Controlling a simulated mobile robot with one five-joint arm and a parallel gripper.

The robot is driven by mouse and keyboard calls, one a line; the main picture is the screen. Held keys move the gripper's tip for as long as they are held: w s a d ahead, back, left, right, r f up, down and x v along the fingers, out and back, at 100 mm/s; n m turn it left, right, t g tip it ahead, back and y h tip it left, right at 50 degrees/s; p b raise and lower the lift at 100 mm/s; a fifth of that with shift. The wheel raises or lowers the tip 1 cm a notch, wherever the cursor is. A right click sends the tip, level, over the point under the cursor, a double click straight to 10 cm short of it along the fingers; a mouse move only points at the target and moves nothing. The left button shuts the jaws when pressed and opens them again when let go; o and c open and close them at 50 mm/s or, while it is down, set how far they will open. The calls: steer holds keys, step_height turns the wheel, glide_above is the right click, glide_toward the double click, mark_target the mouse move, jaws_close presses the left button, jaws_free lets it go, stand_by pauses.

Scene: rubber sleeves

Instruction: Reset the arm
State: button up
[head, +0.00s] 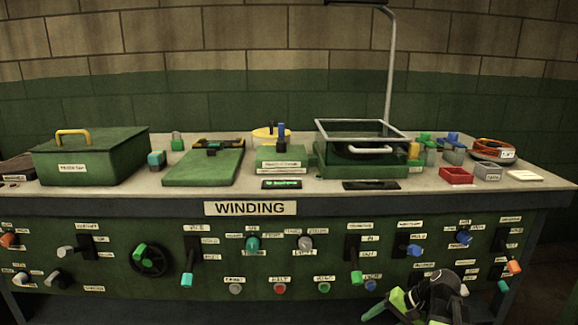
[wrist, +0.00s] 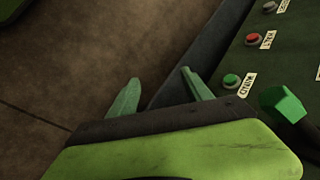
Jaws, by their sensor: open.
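My gripper (wrist: 160,76) shows in the wrist view with its two green fingers apart and nothing between them. Brown floor and the dark lower edge of the bench lie beyond the fingers. In the head view my gripper (head: 384,307) is low at the right of centre, in front of the bench's control panel and below the bench top. My arm is folded behind it and hides part of the panel's lower right.
The winding bench (head: 300,205) spans the head view. Its front panel carries several levers, knobs and buttons, including a green button (wrist: 232,80) and a green knob (wrist: 282,103) close to my gripper's right. A green box (head: 90,160) and framed case (head: 362,150) stand on top.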

steer(key=s+a+f+n+g+h+p, duration=0.1)
steer(key=s+a+n+g+h+p, duration=0.15)
steer(key=a+n+h, duration=0.9)
steer(key=a+r+m+y+p, duration=0.2)
steer(key=r+p, duration=1.6)
steer(key=a+r+m+y+p, duration=0.2)
steer(key=r+m+y+p, duration=0.1)
steer(key=r+p, duration=1.6)
steer(key=shift+w+p, duration=0.2)
steer(key=shift+p, duration=0.1)
steer(key=shift+r+g, duration=0.1)
steer(key=shift+g, duration=0.15)
